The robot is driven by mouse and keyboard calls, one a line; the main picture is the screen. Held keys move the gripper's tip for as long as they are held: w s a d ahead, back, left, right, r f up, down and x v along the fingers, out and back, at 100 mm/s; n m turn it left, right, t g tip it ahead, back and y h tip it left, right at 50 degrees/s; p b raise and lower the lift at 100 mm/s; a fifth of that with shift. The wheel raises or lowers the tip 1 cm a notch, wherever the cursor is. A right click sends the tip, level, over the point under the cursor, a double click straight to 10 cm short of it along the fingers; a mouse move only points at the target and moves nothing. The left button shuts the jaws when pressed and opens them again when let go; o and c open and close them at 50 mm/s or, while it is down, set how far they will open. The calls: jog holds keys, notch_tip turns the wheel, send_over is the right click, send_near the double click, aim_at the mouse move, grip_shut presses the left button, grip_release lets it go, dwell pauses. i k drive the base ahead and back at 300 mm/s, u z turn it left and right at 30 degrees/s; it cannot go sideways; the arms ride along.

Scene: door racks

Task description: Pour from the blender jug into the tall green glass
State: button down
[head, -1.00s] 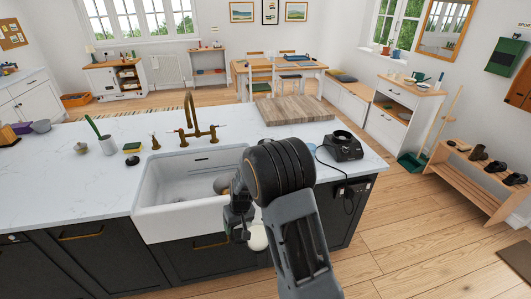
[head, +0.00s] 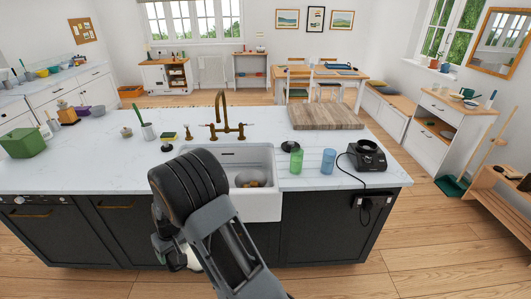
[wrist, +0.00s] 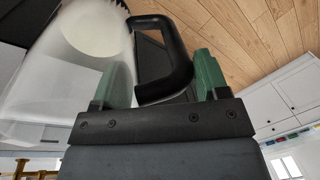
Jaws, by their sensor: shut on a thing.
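The blender jug (wrist: 70,75) is a clear, tilted container with a black handle (wrist: 180,60) and pale contents in the wrist view. My gripper (wrist: 163,88) has its green fingers on either side of the handle and is shut on it. In the head view my gripper (head: 172,252) hangs low in front of the counter, mostly behind my arm; only a pale bit of the jug (head: 192,259) shows. The tall green glass (head: 296,161) stands upright on the counter right of the sink, apart from my gripper.
A blue glass (head: 328,162) stands just right of the green one. The black blender base (head: 367,156) with its cord is further right. A wooden board (head: 326,116) lies behind. The white sink (head: 262,203) and brass tap (head: 226,130) are left of the glasses.

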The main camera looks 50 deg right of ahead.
aim_at(296, 161)
jog(key=u, duration=1.75)
jog(key=k, duration=1.7)
jog(key=z, duration=1.85)
